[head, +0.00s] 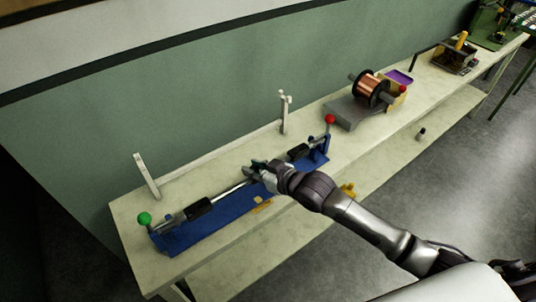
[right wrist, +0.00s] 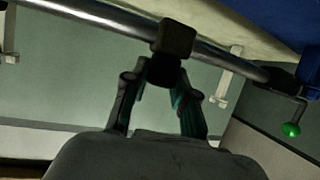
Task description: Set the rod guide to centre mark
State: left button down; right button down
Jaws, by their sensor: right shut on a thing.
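The rod unit has a long blue base (head: 205,228) on the bench, with a bright steel rod (head: 228,193) along it. A green ball handle (head: 144,218) is at its left end and a red ball handle (head: 329,119) at its right end. My right gripper (head: 255,172) is at the rod's middle and hides what it holds there. In the right wrist view, its fingers close on the knob of a dark guide block (right wrist: 175,38) around the rod (right wrist: 215,52). A small yellow mark (head: 262,205) is at the base's front edge. My left gripper is not in view.
Black blocks (head: 199,208) sit towards both rod ends. Two pale upright posts (head: 147,176) stand behind the base. A copper spool (head: 371,89) on a grey stand (head: 345,112) and a purple tray (head: 398,77) are further right on the bench.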

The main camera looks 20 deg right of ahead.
jog(key=shift+s+a, duration=0.15)
jog(key=shift+a, duration=0.3)
jog(key=c, duration=0.9)
grip_release()
jog(key=shift+d, duration=0.1)
jog(key=v, duration=1.2)
jog(key=shift+f, duration=0.1)
